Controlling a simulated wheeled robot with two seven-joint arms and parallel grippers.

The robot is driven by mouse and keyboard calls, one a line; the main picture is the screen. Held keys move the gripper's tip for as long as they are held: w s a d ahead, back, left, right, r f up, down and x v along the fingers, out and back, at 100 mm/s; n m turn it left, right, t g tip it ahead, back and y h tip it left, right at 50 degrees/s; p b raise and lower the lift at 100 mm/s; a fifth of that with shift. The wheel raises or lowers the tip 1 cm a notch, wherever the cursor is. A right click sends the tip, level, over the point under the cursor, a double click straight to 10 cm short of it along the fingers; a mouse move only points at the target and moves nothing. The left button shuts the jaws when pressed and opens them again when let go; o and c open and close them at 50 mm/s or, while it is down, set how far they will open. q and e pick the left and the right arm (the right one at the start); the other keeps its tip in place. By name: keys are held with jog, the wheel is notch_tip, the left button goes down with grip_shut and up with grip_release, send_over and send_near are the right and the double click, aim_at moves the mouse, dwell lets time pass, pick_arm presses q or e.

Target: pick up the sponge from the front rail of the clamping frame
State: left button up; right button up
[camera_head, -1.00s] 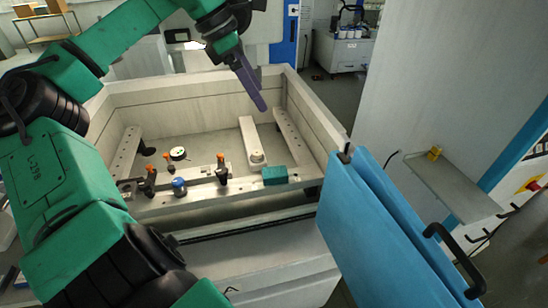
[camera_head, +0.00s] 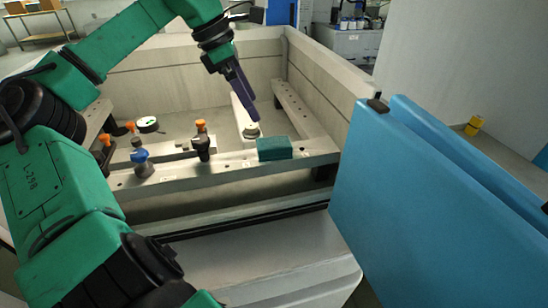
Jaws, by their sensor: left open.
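The sponge (camera_head: 274,149) is a dark green block lying on the right part of the front rail (camera_head: 222,167) of the clamping frame. My left gripper (camera_head: 254,116) has dark purple-grey fingers and points down, behind and a little left of the sponge in the picture. It is open and holds nothing. A gap shows between the fingertips and the sponge. The fingers overlap closely, so their spacing is hard to see. My right gripper is not in view.
A round metal piece (camera_head: 251,131) sits behind the sponge. A blue door panel (camera_head: 430,205) stands at the right. The tank walls surround the frame.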

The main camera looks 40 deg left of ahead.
aim_at(274, 142)
pick_arm(q)
jog(key=p+x, duration=0.3)
jog(key=x, duration=0.9)
jog(key=shift+w+d+f, duration=0.1)
jog(key=shift+w+f, duration=0.05)
jog(key=shift+f, duration=0.1)
jog(key=shift+w+f, duration=0.2)
jog(key=shift+f, duration=0.2)
jog(key=c, duration=1.3)
